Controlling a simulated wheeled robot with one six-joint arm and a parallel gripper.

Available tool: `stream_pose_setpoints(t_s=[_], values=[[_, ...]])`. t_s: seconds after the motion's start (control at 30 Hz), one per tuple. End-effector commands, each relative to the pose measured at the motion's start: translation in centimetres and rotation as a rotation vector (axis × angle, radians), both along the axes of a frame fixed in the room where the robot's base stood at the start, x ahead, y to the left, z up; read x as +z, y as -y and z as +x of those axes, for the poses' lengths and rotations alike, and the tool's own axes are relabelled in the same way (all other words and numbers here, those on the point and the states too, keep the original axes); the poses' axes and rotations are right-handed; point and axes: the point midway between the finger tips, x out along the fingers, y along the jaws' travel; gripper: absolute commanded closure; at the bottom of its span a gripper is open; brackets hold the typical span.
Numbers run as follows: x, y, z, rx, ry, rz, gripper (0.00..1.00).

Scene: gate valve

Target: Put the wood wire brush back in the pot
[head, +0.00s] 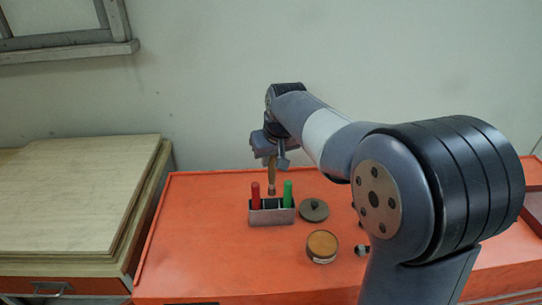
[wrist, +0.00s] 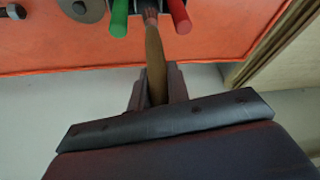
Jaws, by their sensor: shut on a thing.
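The wood wire brush (head: 272,173) hangs upright, bristle end down, in my gripper (head: 270,158), which is shut on its handle. In the wrist view the brush (wrist: 155,58) runs from between my fingers (wrist: 157,88) toward the pot. The pot (head: 272,217) is a small grey box with compartments on the orange bench. A red handle (head: 255,192) stands in its left part and a green handle (head: 288,193) in its right part. The brush's lower end shows between these handles, at or just above the middle; whether it is inside the rim is unclear.
A grey round disc (head: 314,210) with a knob lies right of the pot. An open round tin (head: 322,248) stands in front of it, with a small bolt (head: 362,250) beside it. The orange bench (head: 195,235) is clear left of the pot. Wooden boards (head: 75,195) lie farther left.

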Motion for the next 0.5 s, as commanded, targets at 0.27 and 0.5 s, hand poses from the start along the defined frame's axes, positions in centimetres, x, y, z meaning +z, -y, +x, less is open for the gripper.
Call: stream_pose_setpoints(t_s=[0.27,0.5], values=[[-3.3,0.0,0.0,0.0,-0.002,-0.001,1.0],[-5.7,0.0,0.0,0.0,-0.002,-0.001,1.0]])
